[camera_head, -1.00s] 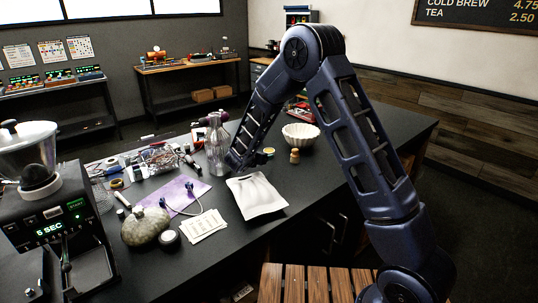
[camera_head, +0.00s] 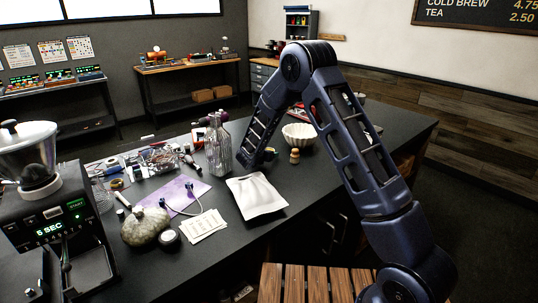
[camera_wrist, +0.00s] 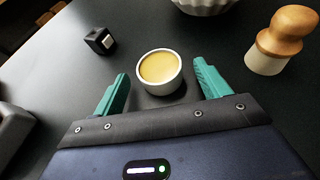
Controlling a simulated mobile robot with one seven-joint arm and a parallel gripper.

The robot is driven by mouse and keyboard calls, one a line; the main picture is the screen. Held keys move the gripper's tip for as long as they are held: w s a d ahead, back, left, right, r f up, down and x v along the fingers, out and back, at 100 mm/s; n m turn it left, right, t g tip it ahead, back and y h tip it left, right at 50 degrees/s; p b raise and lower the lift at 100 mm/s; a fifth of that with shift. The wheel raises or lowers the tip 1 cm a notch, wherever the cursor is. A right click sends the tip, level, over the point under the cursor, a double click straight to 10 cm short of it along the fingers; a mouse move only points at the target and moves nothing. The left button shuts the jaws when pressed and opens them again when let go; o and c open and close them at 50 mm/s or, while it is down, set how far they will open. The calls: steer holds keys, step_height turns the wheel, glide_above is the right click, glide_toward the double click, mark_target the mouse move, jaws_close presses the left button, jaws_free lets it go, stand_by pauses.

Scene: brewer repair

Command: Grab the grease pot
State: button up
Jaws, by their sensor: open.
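The grease pot (camera_wrist: 160,70) is a small round pale cup filled with yellow grease. It stands upright on the dark counter in the wrist view. My gripper (camera_wrist: 161,75) is open, with one teal finger on each side of the pot and the fingertips level with it. A gap shows between each finger and the pot, so nothing is held. In the head view my gripper (camera_head: 252,158) is low over the counter, right of the glass bottle, and the pot is mostly hidden there by my arm.
A wooden-topped brush or tamper (camera_wrist: 283,38) stands close to the right of the pot. A small black cube (camera_wrist: 100,41) lies to the left. A white fluted bowl (camera_head: 300,135) is behind.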

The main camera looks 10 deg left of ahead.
steer(key=shift+w+d+f, duration=0.2)
steer(key=shift+w+f, duration=0.1)
steer(key=shift+w, duration=0.3)
steer(key=c, duration=1.1)
steer(key=shift+c, duration=0.2)
